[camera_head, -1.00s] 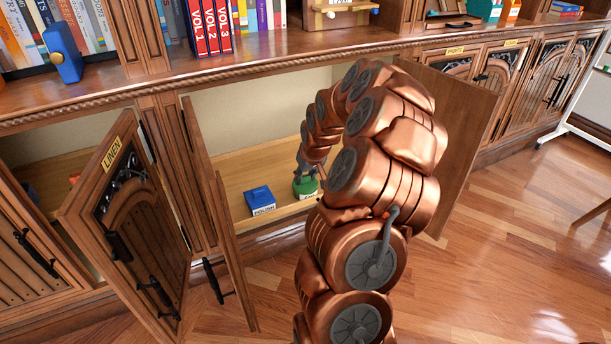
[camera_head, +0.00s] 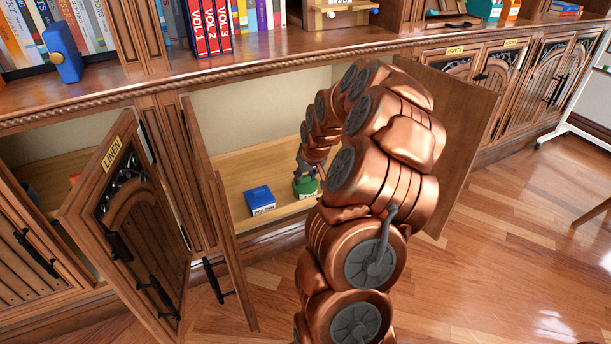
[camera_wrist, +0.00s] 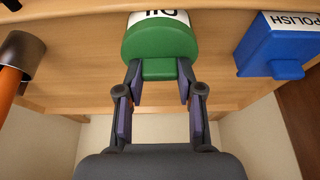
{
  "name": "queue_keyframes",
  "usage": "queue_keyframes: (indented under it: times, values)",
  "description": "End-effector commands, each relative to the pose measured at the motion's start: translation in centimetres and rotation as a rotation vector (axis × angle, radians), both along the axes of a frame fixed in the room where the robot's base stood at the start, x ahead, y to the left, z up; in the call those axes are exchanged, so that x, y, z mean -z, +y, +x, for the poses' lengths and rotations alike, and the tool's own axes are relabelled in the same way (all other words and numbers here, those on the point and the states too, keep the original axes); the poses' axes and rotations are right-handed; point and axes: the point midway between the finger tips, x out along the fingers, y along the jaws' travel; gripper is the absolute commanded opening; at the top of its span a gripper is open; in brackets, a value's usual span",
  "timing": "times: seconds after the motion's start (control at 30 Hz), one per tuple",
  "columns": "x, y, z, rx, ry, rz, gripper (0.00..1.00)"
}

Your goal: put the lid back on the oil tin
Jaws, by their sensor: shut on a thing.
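The green oil tin (camera_head: 304,187) stands on the shelf inside the open cupboard, with a white label on its front. In the wrist view the tin (camera_wrist: 160,43) is at the top centre, its label "OIL" cut by the frame edge. A green lid knob (camera_wrist: 158,69) lies between the fingertips of my gripper (camera_wrist: 158,84), which is shut on it. The lid and tin body look close together; I cannot tell whether the lid is fully seated. In the head view my gripper (camera_head: 307,170) is at the tin's top, partly hidden by my arm.
A blue polish tin (camera_head: 259,200) stands left of the oil tin; it also shows in the wrist view (camera_wrist: 275,47). A brown cylinder with an orange handle (camera_wrist: 17,55) is at the wrist view's left. Open doors (camera_head: 130,240) flank the cupboard.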

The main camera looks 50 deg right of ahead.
Motion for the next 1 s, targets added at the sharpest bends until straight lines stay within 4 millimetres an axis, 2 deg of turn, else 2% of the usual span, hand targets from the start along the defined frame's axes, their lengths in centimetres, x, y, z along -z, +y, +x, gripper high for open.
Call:
queue_keyframes:
  times: [0.93, 0.97, 1.0]
  values:
    - [0.14, 0.0, -0.01, 0.0, 0.0, 0.0, 0.13]
    - [0.14, 0.0, -0.01, 0.0, 0.0, 0.0, 0.38]
    - [0.14, 0.0, -0.01, 0.0, 0.0, 0.0, 0.43]
